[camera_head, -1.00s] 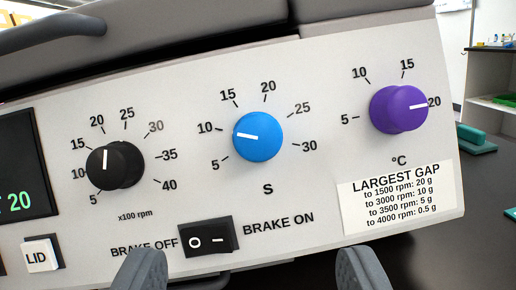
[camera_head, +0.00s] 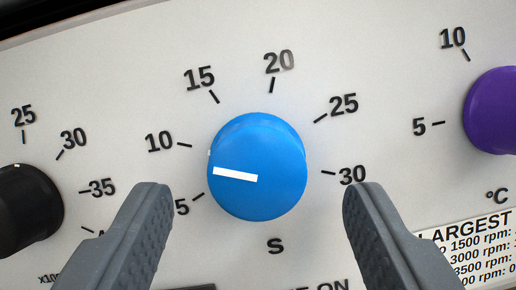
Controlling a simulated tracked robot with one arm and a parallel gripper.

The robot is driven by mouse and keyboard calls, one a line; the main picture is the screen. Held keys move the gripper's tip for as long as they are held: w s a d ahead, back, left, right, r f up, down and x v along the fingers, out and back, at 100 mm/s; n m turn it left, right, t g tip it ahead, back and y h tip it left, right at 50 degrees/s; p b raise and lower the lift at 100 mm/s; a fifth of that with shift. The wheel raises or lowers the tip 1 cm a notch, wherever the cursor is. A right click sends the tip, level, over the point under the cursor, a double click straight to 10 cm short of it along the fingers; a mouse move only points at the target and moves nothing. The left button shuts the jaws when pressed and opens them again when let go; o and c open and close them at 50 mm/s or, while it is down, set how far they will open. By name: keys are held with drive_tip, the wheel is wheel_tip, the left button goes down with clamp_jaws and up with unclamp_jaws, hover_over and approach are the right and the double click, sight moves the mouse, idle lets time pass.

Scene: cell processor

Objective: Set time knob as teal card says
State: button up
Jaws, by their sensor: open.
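The blue time knob (camera_head: 257,166), marked S below, fills the middle of the view. Its white pointer line points left and slightly up, between 5 and 10 and closer to the 10 direction. Its scale runs from 5 at lower left over 15 and 20 to 30 at right. My gripper (camera_head: 253,205) is open, with one finger at lower left and one at lower right of the knob. The fingers appear apart from the knob and nothing is between their tips. The left finger partly covers the area by the 5. No teal card is in view.
A black knob (camera_head: 27,208) is at the left edge and a purple °C knob (camera_head: 495,112) at the right edge. A LARGEST GAP label (camera_head: 480,240) is at lower right, partly behind the right finger. The panel face (camera_head: 365,70) is otherwise flat.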

drive_tip(key=shift+w+d+r, duration=0.1)
drive_tip(key=shift+w, duration=0.75)
drive_tip(key=c, duration=1)
drive_tip(key=shift+m, duration=0.3)
drive_tip(key=m+b, duration=0.2)
drive_tip(key=m+h+b, duration=0.1)
drive_tip(key=shift+a+f+g, duration=0.2)
drive_tip(key=shift+f+g, duration=0.05)
drive_tip(key=shift+g, duration=0.05)
drive_tip(key=m, duration=0.2)
drive_tip(key=m+h+b, duration=0.1)
drive_tip(key=m, duration=0.1)
drive_tip(key=shift+a+r+g, duration=0.1)
drive_tip(key=shift+r+g, duration=0.1)
drive_tip(key=shift+g, duration=0.2)
drive_tip(key=shift+m+g+h, duration=0.4)
drive_tip(key=shift+m+h, duration=0.1)
drive_tip(key=shift+m, duration=0.9)
